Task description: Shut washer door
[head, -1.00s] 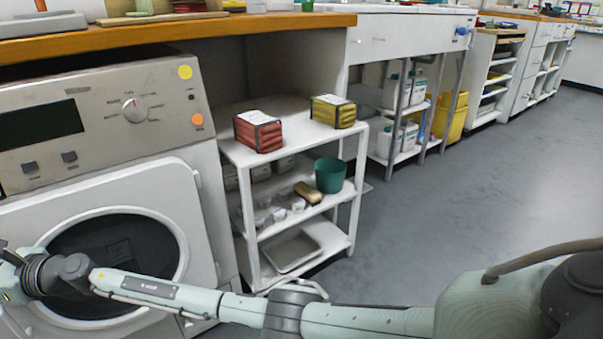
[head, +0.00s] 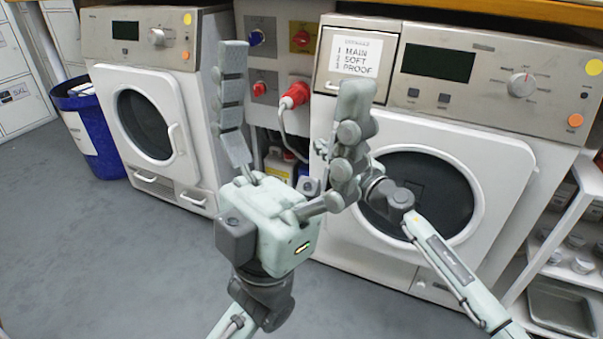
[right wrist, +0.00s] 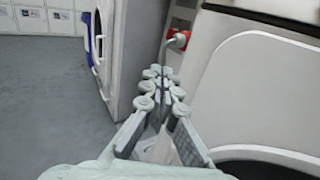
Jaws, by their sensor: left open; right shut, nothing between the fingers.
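Two white washers with steel control panels show in the head view. The right washer (head: 495,160) has a dark round door window (head: 440,190), partly covered by my right arm; its door lies about flush with the front, though I cannot tell if it is latched. The left washer's door (head: 147,122) looks flat against its front. My left gripper (head: 295,70) is open and empty, in front of the gap between the washers. My right gripper is shut and empty near the right washer's left edge, mostly hidden behind a left finger; its fingertips show in the right wrist view (right wrist: 161,74).
A red plug (head: 296,95) with a cable is on the wall panel between the washers. A blue bin (head: 88,140) stands left of the left washer. A white shelf (head: 545,235) is at the right. The grey floor (head: 90,260) is clear at the lower left.

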